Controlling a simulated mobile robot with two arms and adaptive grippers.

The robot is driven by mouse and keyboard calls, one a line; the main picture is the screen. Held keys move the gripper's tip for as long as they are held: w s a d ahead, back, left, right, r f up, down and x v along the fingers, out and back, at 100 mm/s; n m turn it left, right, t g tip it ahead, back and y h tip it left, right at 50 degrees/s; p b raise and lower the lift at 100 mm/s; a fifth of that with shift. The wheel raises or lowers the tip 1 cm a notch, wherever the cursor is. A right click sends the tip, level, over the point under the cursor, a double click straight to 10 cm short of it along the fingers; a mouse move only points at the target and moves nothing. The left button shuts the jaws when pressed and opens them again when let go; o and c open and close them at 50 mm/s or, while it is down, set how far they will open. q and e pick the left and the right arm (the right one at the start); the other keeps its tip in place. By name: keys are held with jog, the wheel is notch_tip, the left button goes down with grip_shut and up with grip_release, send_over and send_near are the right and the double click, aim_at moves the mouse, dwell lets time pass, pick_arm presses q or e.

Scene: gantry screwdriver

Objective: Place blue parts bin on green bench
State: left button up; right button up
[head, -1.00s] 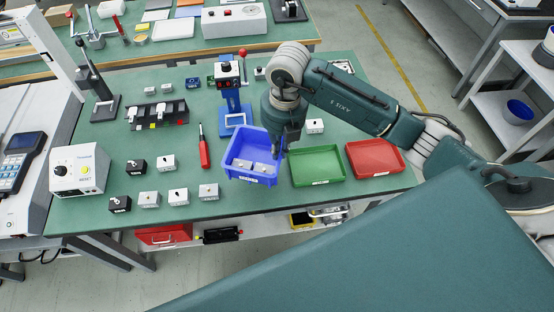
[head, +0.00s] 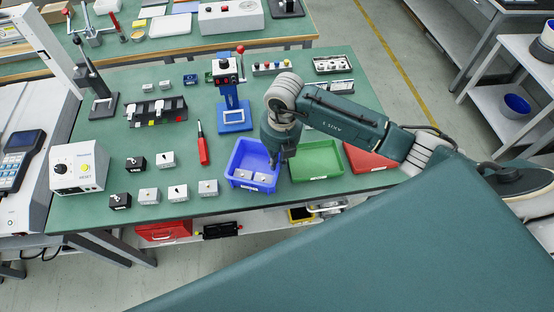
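The blue parts bin (head: 252,184) is upright at the front middle of the green bench (head: 225,204), just left of the green tray. It holds small light grey parts. It appears to rest on the bench, though its underside is hidden. My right gripper (head: 279,160) reaches down from above to the bin's right wall and appears shut on it. The fingertips are small and partly dark, so the exact contact is hard to see. My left gripper is not in view.
The green tray (head: 317,161) is close on the bin's right, with the red tray (head: 368,160) beyond. A red-handled screwdriver (head: 203,151) and several small boxes lie to the left. A blue-based press (head: 234,118) stands behind the bin. The bench's front edge is near.

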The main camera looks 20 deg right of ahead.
jog(key=shift+o, duration=1.4)
jog(key=shift+r, duration=0.6)
notch_tip(320, 180, up, 11)
jog(key=b, duration=0.2)
jog(key=shift+s+d, duration=0.25)
jog(key=shift+d, duration=0.05)
